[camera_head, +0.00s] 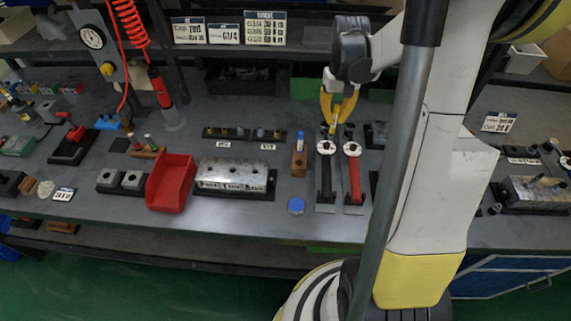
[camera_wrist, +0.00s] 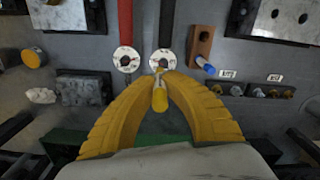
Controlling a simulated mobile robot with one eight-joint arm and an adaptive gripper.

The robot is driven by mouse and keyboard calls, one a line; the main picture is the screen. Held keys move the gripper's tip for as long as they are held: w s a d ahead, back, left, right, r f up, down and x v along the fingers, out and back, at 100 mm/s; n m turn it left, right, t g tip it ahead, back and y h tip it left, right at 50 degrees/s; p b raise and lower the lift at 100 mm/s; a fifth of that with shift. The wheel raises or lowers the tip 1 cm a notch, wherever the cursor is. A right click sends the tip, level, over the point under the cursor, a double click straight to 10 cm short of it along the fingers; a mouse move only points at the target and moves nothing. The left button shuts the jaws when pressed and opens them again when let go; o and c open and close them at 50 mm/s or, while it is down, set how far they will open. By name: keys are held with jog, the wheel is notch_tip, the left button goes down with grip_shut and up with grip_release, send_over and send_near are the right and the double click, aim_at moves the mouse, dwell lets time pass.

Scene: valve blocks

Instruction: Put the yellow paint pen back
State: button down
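My gripper (camera_head: 335,118) hangs over the bench, just behind two handled tools. In the wrist view its two yellow fingers (camera_wrist: 158,78) close in on the yellow paint pen (camera_wrist: 160,96), which stands between their tips. The pen seems gripped and roughly upright; its far end is hard to make out. A wooden pen block (camera_head: 299,162) stands to the left of the gripper in the head view, with a blue pen (camera_head: 300,142) at its back end. In the wrist view the block (camera_wrist: 201,42) and the blue pen (camera_wrist: 205,67) are at the upper right.
A black-handled tool (camera_head: 326,182) and a red-handled tool (camera_head: 354,182) lie below the gripper. A metal valve block (camera_head: 231,173) and a red bin (camera_head: 171,182) stand left. A second wooden holder (camera_head: 148,152) with pens is farther left. A blue round cap (camera_head: 296,206) lies in front.

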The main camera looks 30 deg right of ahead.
jog(key=shift+w+a+f+b, duration=0.2)
jog(key=shift+a+f+b, duration=2.55)
jog(key=shift+a+f, duration=2.6)
jog(key=shift+f, duration=0.1)
jog(key=c, duration=1.8)
grip_release()
jog(key=shift+o, duration=1.1)
